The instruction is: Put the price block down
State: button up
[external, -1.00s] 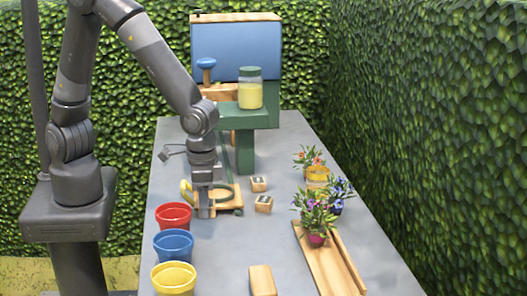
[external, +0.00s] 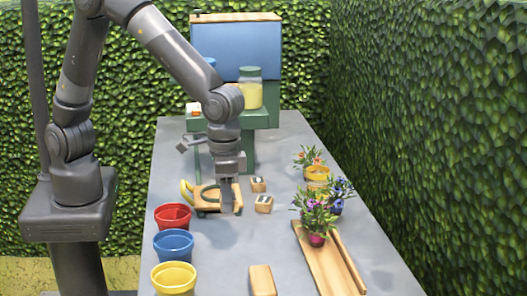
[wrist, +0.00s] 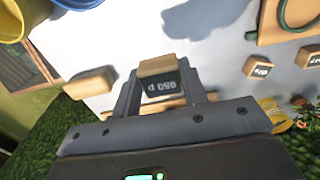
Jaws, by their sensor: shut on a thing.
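My gripper (external: 228,208) is low over the table in the external view, in front of the wooden board with a green ring. In the wrist view my gripper (wrist: 160,82) is shut on a small wooden price block (wrist: 158,67), whose dark face reads "950 p" upside down. The held block is hidden in the external view. Its height above the table is hard to tell. Two other small price blocks (external: 258,184) (external: 264,204) stand to the right of the gripper. They also show at the right of the wrist view (wrist: 257,66).
Red (external: 173,216), blue (external: 173,245) and yellow pots (external: 174,278) line the left edge. A plain wooden block (external: 262,280) is at the front. Flower pots (external: 316,240) and a wooden tray (external: 312,264) are on the right.

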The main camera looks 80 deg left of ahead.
send_over(269, 230)
notch_tip(269, 230, down, 7)
jog(key=shift+r, duration=0.1)
jog(key=shift+f, duration=2.1)
jog(key=shift+f, duration=0.15)
jog(key=o, duration=0.9)
jog(key=shift+o, duration=0.2)
